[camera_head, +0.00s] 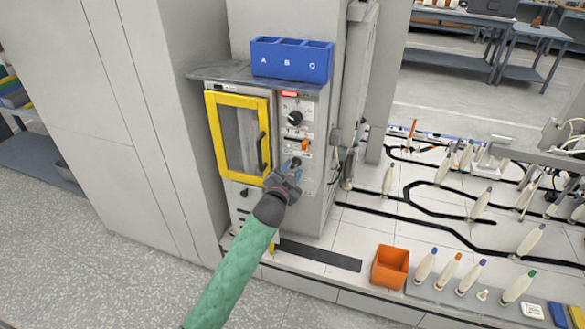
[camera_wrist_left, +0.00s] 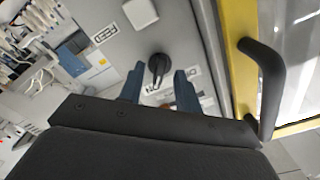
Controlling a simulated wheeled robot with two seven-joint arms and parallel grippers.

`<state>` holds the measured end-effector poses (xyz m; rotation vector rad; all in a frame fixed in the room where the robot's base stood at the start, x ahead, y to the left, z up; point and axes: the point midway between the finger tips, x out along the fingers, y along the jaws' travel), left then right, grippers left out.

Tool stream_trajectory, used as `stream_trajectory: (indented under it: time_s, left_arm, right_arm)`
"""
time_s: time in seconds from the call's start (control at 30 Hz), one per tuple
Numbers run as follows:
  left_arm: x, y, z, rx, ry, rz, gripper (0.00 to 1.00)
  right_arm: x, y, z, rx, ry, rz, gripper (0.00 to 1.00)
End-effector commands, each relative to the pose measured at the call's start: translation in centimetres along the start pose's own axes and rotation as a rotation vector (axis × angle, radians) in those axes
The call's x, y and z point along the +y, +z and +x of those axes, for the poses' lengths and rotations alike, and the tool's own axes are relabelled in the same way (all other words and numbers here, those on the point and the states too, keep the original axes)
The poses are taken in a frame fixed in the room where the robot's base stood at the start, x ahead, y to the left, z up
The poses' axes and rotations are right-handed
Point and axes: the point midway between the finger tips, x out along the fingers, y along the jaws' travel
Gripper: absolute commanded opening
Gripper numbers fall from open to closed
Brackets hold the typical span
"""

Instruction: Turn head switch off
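The grey machine's control panel (camera_head: 314,128) carries a black rotary knob (camera_head: 295,118), an orange switch (camera_head: 304,145) and, lower down, a dark rotary switch beside my fingers. My left gripper (camera_head: 290,166) is in front of this lower part of the panel. In the left wrist view, a black rotary switch (camera_wrist_left: 158,68) appears between and just beyond the two blue fingertips of my left gripper (camera_wrist_left: 159,84). These fingers are apart, with no visible contact. The labels are too small or partly hidden, so I cannot tell which control is the head switch. My right gripper is not in view.
Left of the panel is a yellow-framed door (camera_head: 211,120) with a black handle (camera_head: 261,151), close to my gripper in the wrist view. A blue bin (camera_head: 290,68) sits on top. At right, the table holds an orange box (camera_head: 390,266) and several bobbins.

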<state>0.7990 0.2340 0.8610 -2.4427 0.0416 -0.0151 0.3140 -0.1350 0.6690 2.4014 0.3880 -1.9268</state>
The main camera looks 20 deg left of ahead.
Motion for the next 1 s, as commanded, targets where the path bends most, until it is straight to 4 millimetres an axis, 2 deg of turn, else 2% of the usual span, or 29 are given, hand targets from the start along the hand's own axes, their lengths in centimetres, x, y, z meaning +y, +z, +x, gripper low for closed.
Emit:
stream_trajectory:
  time_s: [0.13, 0.4, 0.43, 0.6, 1.0]
  left_arm:
    - [0.03, 0.01, 0.86, 0.0, 0.001, 0.0, 0.34]
    - [0.06, 0.02, 1.01, 0.0, 0.001, 0.0, 0.34]
    - [0.06, 0.02, 1.01, 0.0, 0.001, 0.0, 0.32]
    - [0.06, 0.02, 1.0, 0.0, 0.001, -0.001, 0.0]
    - [0.08, -0.05, 0.99, 0.0, 0.001, -0.044, 0.0]
  right_arm:
    - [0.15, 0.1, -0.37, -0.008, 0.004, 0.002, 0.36]
    - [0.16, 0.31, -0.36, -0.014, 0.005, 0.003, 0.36]
    - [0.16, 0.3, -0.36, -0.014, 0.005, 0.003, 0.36]
    - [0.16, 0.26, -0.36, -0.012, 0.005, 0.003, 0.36]
    - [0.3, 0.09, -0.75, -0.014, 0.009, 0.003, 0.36]
